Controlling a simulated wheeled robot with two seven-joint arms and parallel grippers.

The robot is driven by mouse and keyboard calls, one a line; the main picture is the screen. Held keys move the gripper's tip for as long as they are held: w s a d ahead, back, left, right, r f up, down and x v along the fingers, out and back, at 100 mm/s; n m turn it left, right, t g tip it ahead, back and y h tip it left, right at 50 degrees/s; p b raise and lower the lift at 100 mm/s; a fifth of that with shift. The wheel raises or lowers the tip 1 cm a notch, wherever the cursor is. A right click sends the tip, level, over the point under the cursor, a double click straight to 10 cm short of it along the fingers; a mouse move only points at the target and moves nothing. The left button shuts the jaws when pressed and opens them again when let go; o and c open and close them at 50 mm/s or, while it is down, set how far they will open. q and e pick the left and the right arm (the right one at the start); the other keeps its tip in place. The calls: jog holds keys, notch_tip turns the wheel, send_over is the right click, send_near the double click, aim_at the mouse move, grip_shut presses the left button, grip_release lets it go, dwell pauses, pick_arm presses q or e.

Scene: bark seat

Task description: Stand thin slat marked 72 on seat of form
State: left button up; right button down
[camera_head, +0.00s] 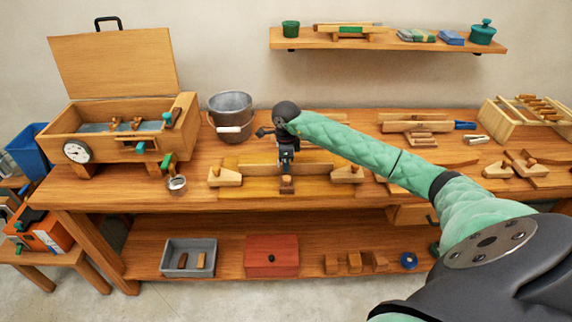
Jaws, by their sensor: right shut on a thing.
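My right gripper (287,166) reaches in from the right and points down at the middle of the form (226,176) on the workbench. It is shut on a long thin wooden slat (316,169). The slat is upright on its edge, lengthwise between the form's two end blocks. A small wooden block (287,186) is in front of the slat's middle. I cannot read a number on the slat. I cannot tell whether its lower edge touches the seat. My gripper hides the slat's middle. My left gripper is not in view.
A grey bucket (231,120) stands behind and left of the form. A metal cup (177,184) and an open wooden chest (120,147) are to the left. Slats on a stand (408,126), loose wooden tools (497,170) and a rack (520,120) are to the right.

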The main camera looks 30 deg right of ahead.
jog(key=shift+f, duration=0.1)
dwell(0.4)
jog(key=c, duration=1.5)
grip_release()
jog(key=shift+o, duration=0.2)
notch_tip(320, 180, up, 11)
jog(key=p, duration=0.2)
